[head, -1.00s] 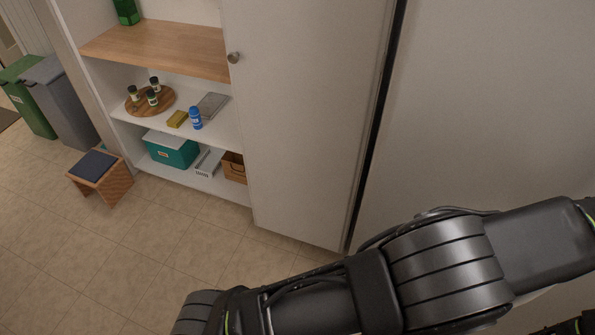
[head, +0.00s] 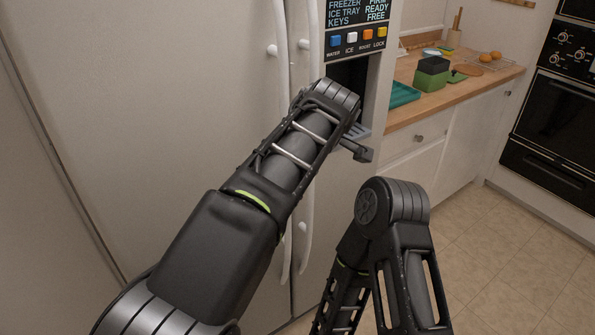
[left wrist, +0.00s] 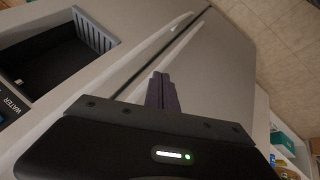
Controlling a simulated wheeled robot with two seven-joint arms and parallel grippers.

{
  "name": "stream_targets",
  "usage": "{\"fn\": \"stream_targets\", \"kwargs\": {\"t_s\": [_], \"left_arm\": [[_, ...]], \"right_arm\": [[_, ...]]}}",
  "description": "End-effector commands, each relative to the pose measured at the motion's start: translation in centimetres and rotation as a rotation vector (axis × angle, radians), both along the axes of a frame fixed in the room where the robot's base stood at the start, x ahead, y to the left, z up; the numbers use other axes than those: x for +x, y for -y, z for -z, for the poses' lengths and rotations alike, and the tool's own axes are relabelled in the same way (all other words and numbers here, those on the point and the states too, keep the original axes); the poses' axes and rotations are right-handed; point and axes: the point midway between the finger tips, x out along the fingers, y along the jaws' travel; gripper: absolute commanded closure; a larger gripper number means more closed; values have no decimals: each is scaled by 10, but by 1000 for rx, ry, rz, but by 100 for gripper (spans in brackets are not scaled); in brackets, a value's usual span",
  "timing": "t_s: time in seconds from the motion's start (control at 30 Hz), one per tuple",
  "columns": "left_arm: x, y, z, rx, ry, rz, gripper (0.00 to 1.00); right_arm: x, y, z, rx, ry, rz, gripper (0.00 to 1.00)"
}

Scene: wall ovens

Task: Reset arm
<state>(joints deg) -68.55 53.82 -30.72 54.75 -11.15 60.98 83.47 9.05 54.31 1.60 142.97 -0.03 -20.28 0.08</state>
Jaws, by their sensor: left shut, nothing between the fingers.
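My left arm reaches up from the bottom left in the head view, across the fridge front. Its far end, with a small part of my left gripper (head: 358,150), is in front of the ice and water dispenser. In the left wrist view my left gripper (left wrist: 160,90) has its dark fingers together and empty, in front of the fridge door and near a long white handle (left wrist: 110,85). My right arm is folded at the lower right of the head view, and its gripper is out of frame.
The dispenser recess (head: 347,85) has coloured buttons above it. White fridge handles (head: 284,130) stand out beside my left arm. A wooden counter (head: 440,97) with a green box (head: 431,74) is to the right, then a black wall oven (head: 555,125). Tiled floor lies open at right.

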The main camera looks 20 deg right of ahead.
Motion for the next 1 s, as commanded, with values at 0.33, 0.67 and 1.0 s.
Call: {"fn": "stream_targets", "kwargs": {"t_s": [0.33,0.67,1.0], "left_arm": [[-9,3,-12,0,0,0,100],[-8,3,-12,1,-1,0,100],[31,-40,69,58,-86,47,100]], "right_arm": [[0,0,1,1,1,-1,64],[0,0,1,0,1,-1,64],[0,0,1,0,1,0,64]]}}
